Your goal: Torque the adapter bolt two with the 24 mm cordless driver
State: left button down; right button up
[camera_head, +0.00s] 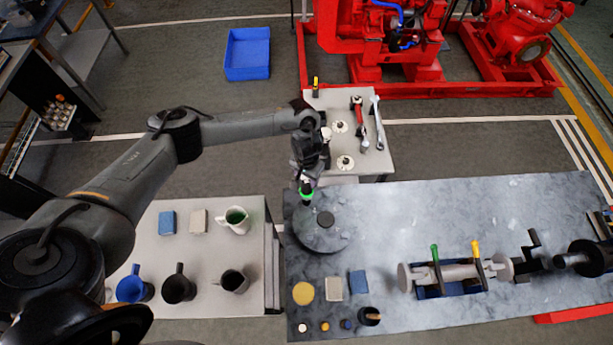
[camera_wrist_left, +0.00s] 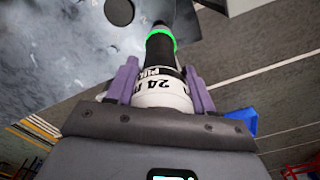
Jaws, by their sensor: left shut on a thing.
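My left gripper (camera_head: 308,178) is shut on the cordless driver (camera_head: 306,192), which has a green ring and points down. In the left wrist view the driver (camera_wrist_left: 162,92) sits between the two purple-grey fingers of the gripper (camera_wrist_left: 160,85), its white band marked 24. The round grey adapter disc (camera_head: 325,238), with a dark hub (camera_head: 325,219), lies on the dark slab bench. The driver's nose is near the disc's upper left edge; I cannot tell whether they touch. The adapter bolts are too small to make out. My right gripper is not in view.
A shaft on a blue cradle (camera_head: 450,290) with green and yellow handles stands at the right of the slab bench (camera_head: 400,215). Pads and small pots lie at its front left. A side table (camera_head: 190,255) holds mugs. A back table (camera_head: 380,170) holds wrenches.

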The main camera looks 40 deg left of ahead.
pick_arm(q)
jog(key=shift+r, duration=1.85)
